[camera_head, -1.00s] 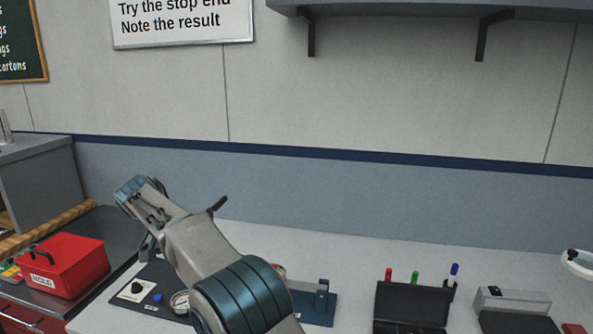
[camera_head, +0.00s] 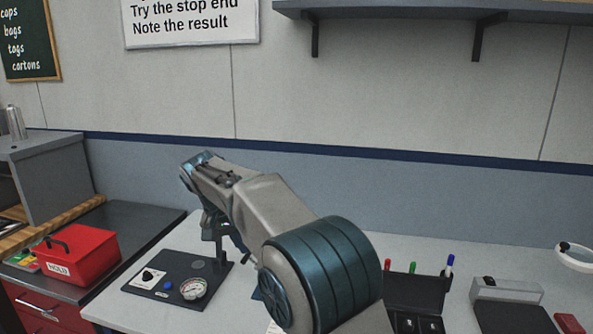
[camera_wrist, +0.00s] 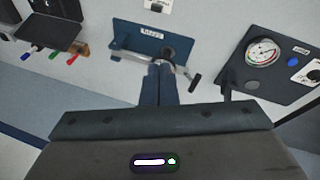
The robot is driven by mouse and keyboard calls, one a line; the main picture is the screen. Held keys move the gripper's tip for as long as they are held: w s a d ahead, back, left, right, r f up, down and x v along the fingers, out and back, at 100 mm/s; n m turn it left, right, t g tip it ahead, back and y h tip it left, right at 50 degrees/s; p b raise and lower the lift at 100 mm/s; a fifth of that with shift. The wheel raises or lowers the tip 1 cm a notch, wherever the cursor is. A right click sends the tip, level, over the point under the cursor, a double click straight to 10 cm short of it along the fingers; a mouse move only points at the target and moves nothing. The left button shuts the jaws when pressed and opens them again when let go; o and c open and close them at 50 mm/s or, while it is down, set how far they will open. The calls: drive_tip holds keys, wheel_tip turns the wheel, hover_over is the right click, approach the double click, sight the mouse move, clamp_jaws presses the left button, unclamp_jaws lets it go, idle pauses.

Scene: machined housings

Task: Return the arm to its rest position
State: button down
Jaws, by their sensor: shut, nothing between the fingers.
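My arm reaches up from the bottom of the head view and bends down over the worktable. My gripper shows in the wrist view (camera_wrist: 160,72), with its fingers together and nothing between them. The fingertips appear just in front of a blue fixture plate (camera_wrist: 133,42) with a label. A small round grey part and a dark handle show near the tips; I cannot tell whether the fingers touch them. In the head view my arm hides most of the blue plate.
A dark panel with a gauge (camera_head: 193,289) and knobs lies left of the arm. A red HOLD box (camera_head: 78,255) sits on the dark side counter. A black open case (camera_head: 417,292), marker pens (camera_head: 449,264) and a grey device (camera_head: 510,291) stand to the right. A shelf (camera_head: 430,12) hangs above.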

drive_tip(key=s+d+r+y, duration=0.1)
drive_tip(key=s+d, duration=0.5)
drive_tip(key=d, duration=0.3)
drive_tip(key=s+d+r+y, duration=0.1)
drive_tip(key=s+d, duration=0.5)
drive_tip(key=d, duration=0.4)
drive_tip(key=s+d+f, duration=0.4)
drive_tip(key=s, duration=0.4)
drive_tip(key=s+d+f+y, duration=0.1)
drive_tip(key=s+d+f, duration=0.3)
drive_tip(key=s, duration=0.5)
drive_tip(key=shift+d+f, duration=0.25)
